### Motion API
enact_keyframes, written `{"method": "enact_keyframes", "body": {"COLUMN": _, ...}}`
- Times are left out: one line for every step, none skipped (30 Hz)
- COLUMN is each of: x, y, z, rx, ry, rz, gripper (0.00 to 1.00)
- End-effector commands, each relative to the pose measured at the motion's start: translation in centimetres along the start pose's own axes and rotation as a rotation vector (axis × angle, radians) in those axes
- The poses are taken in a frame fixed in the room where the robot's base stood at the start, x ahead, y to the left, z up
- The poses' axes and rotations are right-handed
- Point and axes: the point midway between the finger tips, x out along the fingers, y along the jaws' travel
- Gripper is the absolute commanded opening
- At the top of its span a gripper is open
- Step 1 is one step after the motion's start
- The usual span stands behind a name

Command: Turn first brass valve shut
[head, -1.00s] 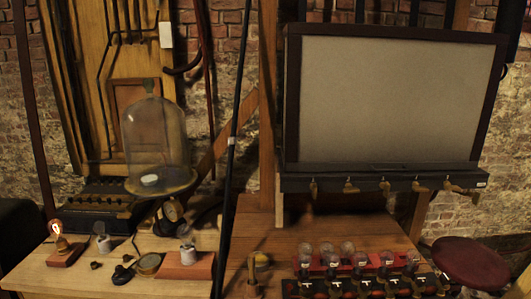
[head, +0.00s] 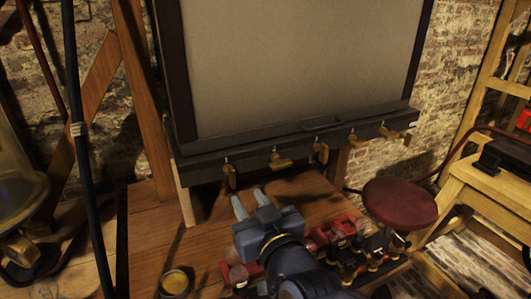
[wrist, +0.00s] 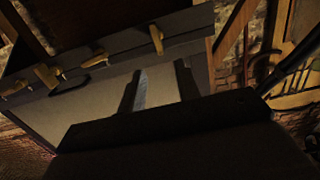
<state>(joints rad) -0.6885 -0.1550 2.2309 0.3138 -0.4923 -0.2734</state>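A row of brass valves runs along the black rail under the large framed panel. The first brass valve (head: 230,174), at the left end, has its handle hanging down. The second valve (head: 280,161) has its handle turned sideways, and the third valve (head: 321,151) hangs down. My gripper (head: 250,201) is open and empty, below and slightly right of the first valve, apart from it. In the wrist view the gripper's two fingers (wrist: 157,87) are spread, with a brass valve (wrist: 157,38) beyond them, not between them.
A yellow-topped cup (head: 175,282) is at the front left. A dark red stool (head: 400,203) stands at right. A black pole (head: 75,130) rises at left.

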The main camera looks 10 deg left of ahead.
Motion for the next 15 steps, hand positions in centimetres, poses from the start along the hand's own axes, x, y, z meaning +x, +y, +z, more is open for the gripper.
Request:
{"method": "enact_keyframes", "body": {"x": 0.1, "y": -0.5, "z": -0.3, "rx": 0.000, "ry": 0.019, "rz": -0.008, "gripper": 0.32}}
{"method": "enact_keyframes", "body": {"x": 0.2, "y": -0.6, "z": -0.5, "rx": 0.000, "ry": 0.026, "rz": -0.009, "gripper": 0.32}}
{"method": "enact_keyframes", "body": {"x": 0.3, "y": -0.7, "z": -0.6, "rx": 0.000, "ry": 0.032, "rz": -0.010, "gripper": 0.32}}
{"method": "enact_keyframes", "body": {"x": 0.4, "y": -0.7, "z": -0.7, "rx": -0.001, "ry": 0.035, "rz": -0.010, "gripper": 0.32}}
{"method": "enact_keyframes", "body": {"x": 0.6, "y": -0.7, "z": -0.8, "rx": -0.001, "ry": 0.036, "rz": -0.009, "gripper": 0.32}}
{"method": "enact_keyframes", "body": {"x": 0.9, "y": -0.7, "z": -0.8, "rx": -0.001, "ry": 0.035, "rz": -0.009, "gripper": 0.32}}
{"method": "enact_keyframes", "body": {"x": 1.1, "y": -0.7, "z": -0.8, "rx": -0.002, "ry": 0.035, "rz": -0.008, "gripper": 0.32}}
{"method": "enact_keyframes", "body": {"x": 1.4, "y": -0.7, "z": -0.8, "rx": -0.002, "ry": 0.034, "rz": -0.008, "gripper": 0.32}}
{"method": "enact_keyframes", "body": {"x": 1.9, "y": -0.7, "z": -0.8, "rx": -0.002, "ry": 0.033, "rz": -0.007, "gripper": 0.32}}
{"method": "enact_keyframes", "body": {"x": 2.3, "y": -0.7, "z": -0.8, "rx": -0.002, "ry": 0.033, "rz": -0.007, "gripper": 0.32}}
{"method": "enact_keyframes", "body": {"x": 2.7, "y": -0.7, "z": -0.8, "rx": -0.001, "ry": 0.033, "rz": -0.007, "gripper": 0.32}}
{"method": "enact_keyframes", "body": {"x": 3.2, "y": -0.6, "z": -0.7, "rx": -0.002, "ry": 0.031, "rz": -0.007, "gripper": 0.32}}
{"method": "enact_keyframes", "body": {"x": 3.7, "y": -0.6, "z": -0.8, "rx": -0.002, "ry": 0.032, "rz": -0.007, "gripper": 0.32}}
{"method": "enact_keyframes", "body": {"x": 4.1, "y": -0.7, "z": -0.8, "rx": -0.002, "ry": 0.031, "rz": -0.007, "gripper": 0.32}}
{"method": "enact_keyframes", "body": {"x": 4.7, "y": -0.7, "z": -0.8, "rx": -0.001, "ry": 0.031, "rz": -0.007, "gripper": 0.32}}
